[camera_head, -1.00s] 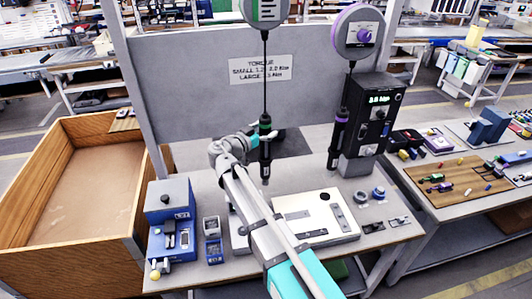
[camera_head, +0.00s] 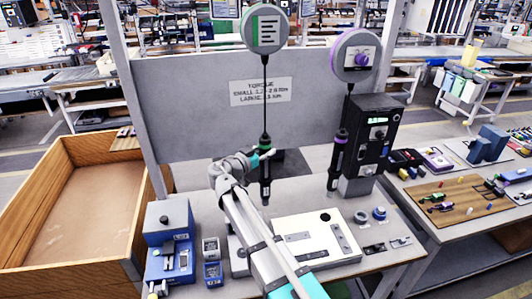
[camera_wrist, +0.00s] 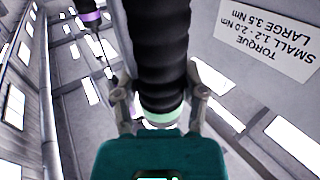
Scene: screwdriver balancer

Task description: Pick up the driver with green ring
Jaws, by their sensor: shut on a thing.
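The driver with the green ring (camera_head: 265,178) hangs upright on a cord from the balancer reel with a green face (camera_head: 265,29). My gripper (camera_head: 263,158) is at the driver's upper part, coming from the left. In the wrist view the black ribbed driver body (camera_wrist: 158,45) stands between my two fingers (camera_wrist: 157,108), with the green ring (camera_wrist: 160,117) at the fingers' level. The fingers are shut on it. The driver with the purple ring (camera_head: 338,160) hangs to the right from its own reel (camera_head: 357,54), apart from my gripper.
A black controller box (camera_head: 370,135) stands right of the purple driver. A grey panel with a torque sign (camera_head: 260,91) stands behind.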

